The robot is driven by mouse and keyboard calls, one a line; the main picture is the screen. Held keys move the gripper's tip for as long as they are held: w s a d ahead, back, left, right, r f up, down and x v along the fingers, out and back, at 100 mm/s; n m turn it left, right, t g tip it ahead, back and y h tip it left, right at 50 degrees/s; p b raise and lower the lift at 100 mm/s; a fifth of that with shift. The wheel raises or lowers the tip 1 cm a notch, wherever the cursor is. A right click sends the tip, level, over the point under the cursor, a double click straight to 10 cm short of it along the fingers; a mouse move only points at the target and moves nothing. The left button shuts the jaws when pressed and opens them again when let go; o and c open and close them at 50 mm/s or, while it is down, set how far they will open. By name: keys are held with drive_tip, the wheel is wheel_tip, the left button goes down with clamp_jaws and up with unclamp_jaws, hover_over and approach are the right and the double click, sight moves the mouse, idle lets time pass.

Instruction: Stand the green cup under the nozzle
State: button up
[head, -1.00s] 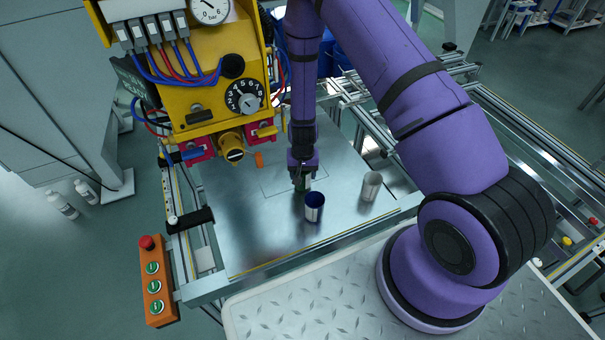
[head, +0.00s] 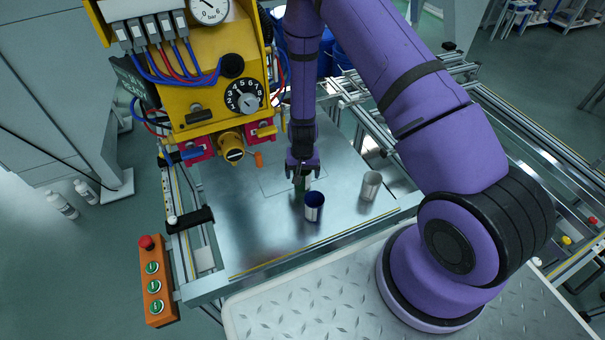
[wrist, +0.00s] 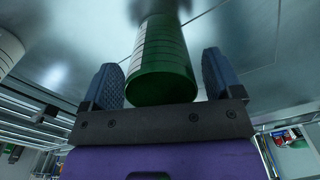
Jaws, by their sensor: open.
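The green cup (head: 301,187) stands on the metal plate below my gripper (head: 303,175), partly hidden by it in the head view. In the wrist view, the green cup (wrist: 161,65) sits between my two open fingers (wrist: 164,82), with a visible gap on each side. The cup has pale lines around its side. The nozzle (head: 232,147) is the brass-coloured fitting under the yellow panel, to the left of the cup. The green cup is apart from it.
A blue cup (head: 314,208) stands close in front of the green cup. A pale metallic cup (head: 371,186) stands to the right. The yellow panel (head: 205,92) with gauge, dial and hoses rises at left. The plate's front left is clear.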

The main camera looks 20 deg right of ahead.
wheel_tip(320, 180, up, 11)
drive_tip(key=shift+r, duration=0.2)
